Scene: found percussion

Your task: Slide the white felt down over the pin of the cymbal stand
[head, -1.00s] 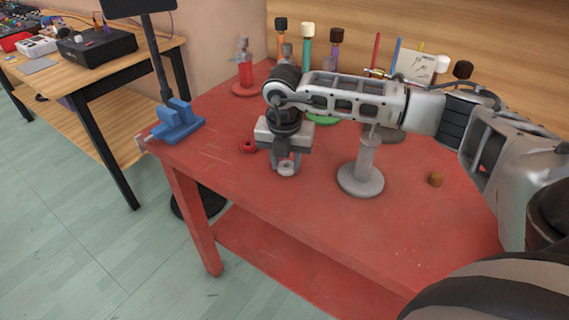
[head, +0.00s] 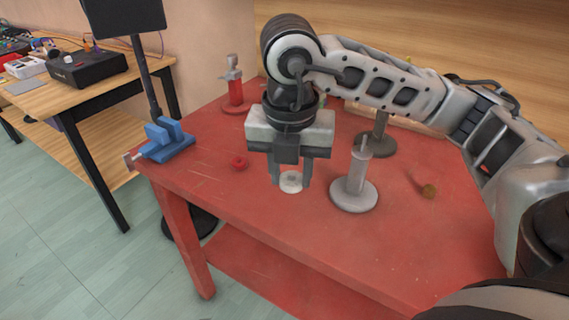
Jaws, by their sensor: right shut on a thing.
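The white felt (head: 291,182) is a small pale ring held between the fingertips of my right gripper (head: 291,180), which points down and is shut on it. A light grey stand (head: 353,194) with a round base, a thick post and a thin pin (head: 363,143) on top stands upright just right of the felt. The felt is apart from this pin, to its left. A darker grey stand (head: 378,138) is behind, partly hidden by my arm. A red stand (head: 235,92) is at the back left. Which one is the cymbal stand is not marked. My left gripper is out of view.
The red table (head: 300,225) has a red ring (head: 239,163) left of my gripper and a brown piece (head: 429,191) at right. A blue vise (head: 165,140) sits at its left corner. A black music stand (head: 125,18) rises behind it. The table's front is clear.

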